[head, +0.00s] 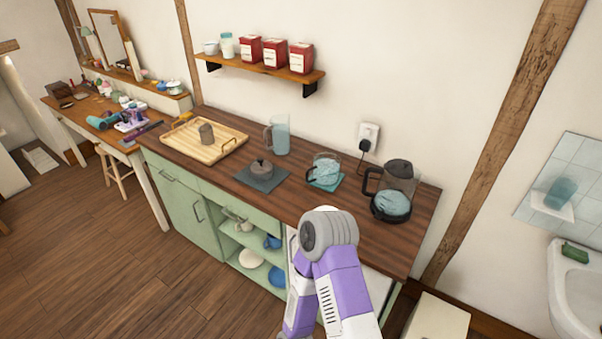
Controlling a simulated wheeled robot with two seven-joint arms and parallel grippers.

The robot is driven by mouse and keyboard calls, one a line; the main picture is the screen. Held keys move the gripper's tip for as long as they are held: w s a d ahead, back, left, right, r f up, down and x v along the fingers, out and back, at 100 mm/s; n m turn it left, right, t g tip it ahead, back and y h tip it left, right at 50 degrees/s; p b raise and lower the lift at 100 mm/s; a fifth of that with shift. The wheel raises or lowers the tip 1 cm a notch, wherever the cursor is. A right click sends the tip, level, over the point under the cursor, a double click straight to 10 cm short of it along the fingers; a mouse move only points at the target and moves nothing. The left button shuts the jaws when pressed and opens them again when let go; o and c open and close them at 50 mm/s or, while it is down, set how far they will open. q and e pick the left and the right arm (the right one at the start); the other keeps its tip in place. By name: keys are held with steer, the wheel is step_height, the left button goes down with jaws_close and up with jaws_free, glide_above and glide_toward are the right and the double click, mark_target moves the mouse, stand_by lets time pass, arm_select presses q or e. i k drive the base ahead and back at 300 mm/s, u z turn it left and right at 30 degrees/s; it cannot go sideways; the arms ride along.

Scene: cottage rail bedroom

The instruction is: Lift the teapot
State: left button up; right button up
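I cannot tell for sure which of these is the teapot. One of my purple and white arms rises from the bottom of the head view, with its grey joint over the counter's front edge. No gripper shows, and nothing is seen held.
A clear pitcher (278,136) stands behind the mats. A black-handled coffee maker (397,181) stands at right. A shelf (262,77) with red tins hangs above.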

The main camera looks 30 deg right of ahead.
mark_target(325, 168)
steer(key=u, duration=0.25)
steer(key=i, duration=0.9)
steer(key=z, duration=0.1)
